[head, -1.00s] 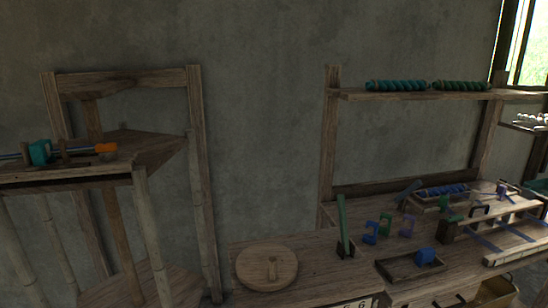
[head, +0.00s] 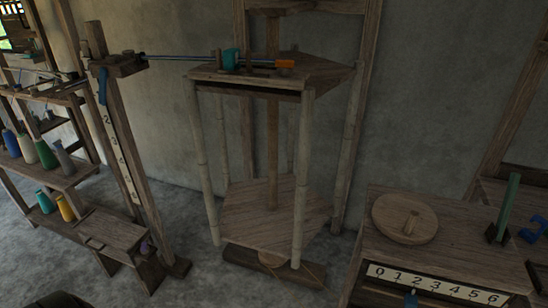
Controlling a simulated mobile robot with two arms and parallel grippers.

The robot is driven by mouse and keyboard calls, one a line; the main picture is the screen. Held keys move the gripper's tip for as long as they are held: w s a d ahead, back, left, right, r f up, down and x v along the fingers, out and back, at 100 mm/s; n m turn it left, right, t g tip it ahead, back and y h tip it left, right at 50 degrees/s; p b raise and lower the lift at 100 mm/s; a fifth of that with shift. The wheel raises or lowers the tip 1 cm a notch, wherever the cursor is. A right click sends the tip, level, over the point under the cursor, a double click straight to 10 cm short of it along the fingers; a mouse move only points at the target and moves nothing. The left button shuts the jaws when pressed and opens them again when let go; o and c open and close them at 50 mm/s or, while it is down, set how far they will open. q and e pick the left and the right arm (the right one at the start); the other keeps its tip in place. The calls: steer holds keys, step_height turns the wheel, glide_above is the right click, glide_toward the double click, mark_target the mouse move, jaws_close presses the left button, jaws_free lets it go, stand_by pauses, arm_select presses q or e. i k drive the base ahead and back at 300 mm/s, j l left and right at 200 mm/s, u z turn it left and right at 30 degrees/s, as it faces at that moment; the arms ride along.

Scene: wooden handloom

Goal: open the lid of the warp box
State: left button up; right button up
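The inside of the box is hidden. Neither of my grippers is in view.
A bamboo-legged stand (head: 275,210) is in the middle. A post with a number strip (head: 121,160) rises behind the box. Shelves with several yarn cones (head: 46,153) are at left. A bench with a round wooden disc (head: 404,219) is at right. Grey floor (head: 190,225) lies between.

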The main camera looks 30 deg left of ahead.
mark_target(118, 234)
steer(key=u, duration=2.45)
steer(key=i, duration=0.2)
steer(key=j+z, duration=0.05)
